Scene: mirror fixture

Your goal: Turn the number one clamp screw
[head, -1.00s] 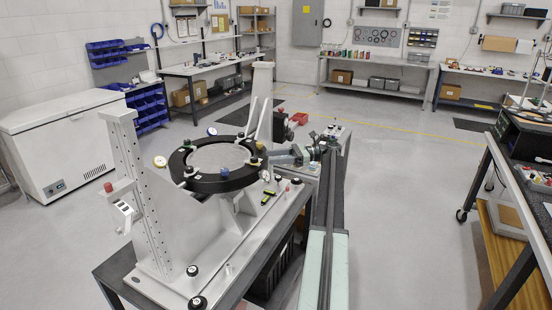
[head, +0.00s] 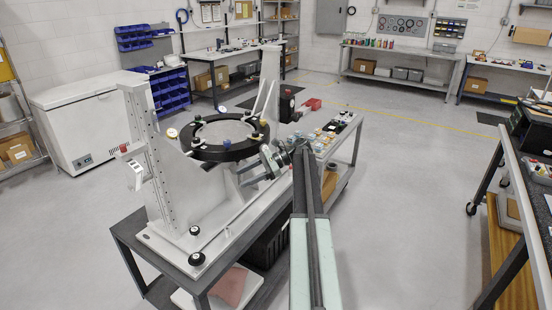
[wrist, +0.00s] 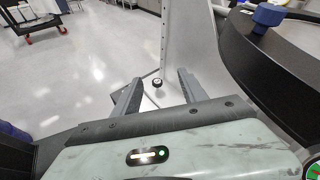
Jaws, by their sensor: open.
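The mirror fixture (head: 190,205) stands on a dark cart and carries a black ring (head: 215,153) around a round grey disc. Small knobs sit around the ring; a blue knob (wrist: 268,15) shows at upper right in the wrist view. No number is readable, so I cannot tell which is the number one clamp screw. My gripper (head: 268,162) is by the ring's right front side in the head view. In the wrist view my gripper (wrist: 158,88) has its fingers apart with nothing held between them.
The fixture's upright perforated plate (head: 148,160) rises at left. Beside the cart, a side cart (head: 335,130) holds small parts. A white freezer (head: 88,125) stands behind at left and a workbench (head: 525,215) at right. Open floor lies between the carts and workbench.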

